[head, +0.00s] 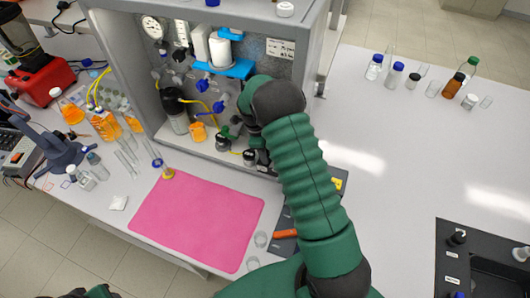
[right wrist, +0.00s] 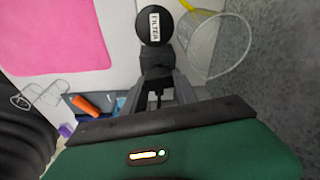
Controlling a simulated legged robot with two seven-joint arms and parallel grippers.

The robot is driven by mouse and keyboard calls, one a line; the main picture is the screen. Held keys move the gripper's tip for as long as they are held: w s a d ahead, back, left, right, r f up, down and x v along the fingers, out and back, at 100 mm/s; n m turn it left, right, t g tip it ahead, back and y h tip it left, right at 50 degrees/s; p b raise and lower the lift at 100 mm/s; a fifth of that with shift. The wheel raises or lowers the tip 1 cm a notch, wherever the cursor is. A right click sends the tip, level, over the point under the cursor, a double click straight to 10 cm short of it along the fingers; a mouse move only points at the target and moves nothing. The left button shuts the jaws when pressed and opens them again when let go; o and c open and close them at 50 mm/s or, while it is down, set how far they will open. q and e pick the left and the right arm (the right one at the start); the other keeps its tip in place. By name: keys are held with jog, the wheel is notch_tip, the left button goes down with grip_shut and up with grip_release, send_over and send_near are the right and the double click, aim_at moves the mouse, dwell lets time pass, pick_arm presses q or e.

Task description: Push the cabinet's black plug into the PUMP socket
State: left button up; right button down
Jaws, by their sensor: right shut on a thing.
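My right gripper (right wrist: 158,82) is shut on a dark piece, taken to be the cabinet's black plug (right wrist: 156,60); the jaws hide most of it. Just beyond the fingertips is a round black face (right wrist: 154,26) labelled FILTER; I cannot tell whether it touches the plug. In the head view my right arm reaches the front right of the open cabinet (head: 186,150) and hides the grasp. Two round black parts with white labels, one (head: 222,143) left of the other (head: 249,157), stand at the cabinet floor. I cannot read PUMP on either. My left gripper does not show.
A pink mat (head: 197,222) lies before the cabinet. Glassware and orange flasks (head: 105,125) stand to its left. A dark tray (head: 286,222) with an orange-handled tool is partly under my right arm. Bottles (head: 455,85) stand at the back right; the right table is mostly clear.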

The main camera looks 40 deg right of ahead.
jog(key=shift+s+a+f, duration=0.15)
jog(key=shift+s+f, duration=0.1)
jog(key=shift+f, duration=0.25)
jog(key=c, duration=1.1)
grip_release()
jog(key=shift+a, duration=0.1)
jog(key=shift+o, duration=1)
jog(key=shift+w, duration=0.15)
jog(key=shift+w+d, duration=0.2)
jog(key=shift+d, duration=0.15)
jog(key=shift+r, duration=0.1)
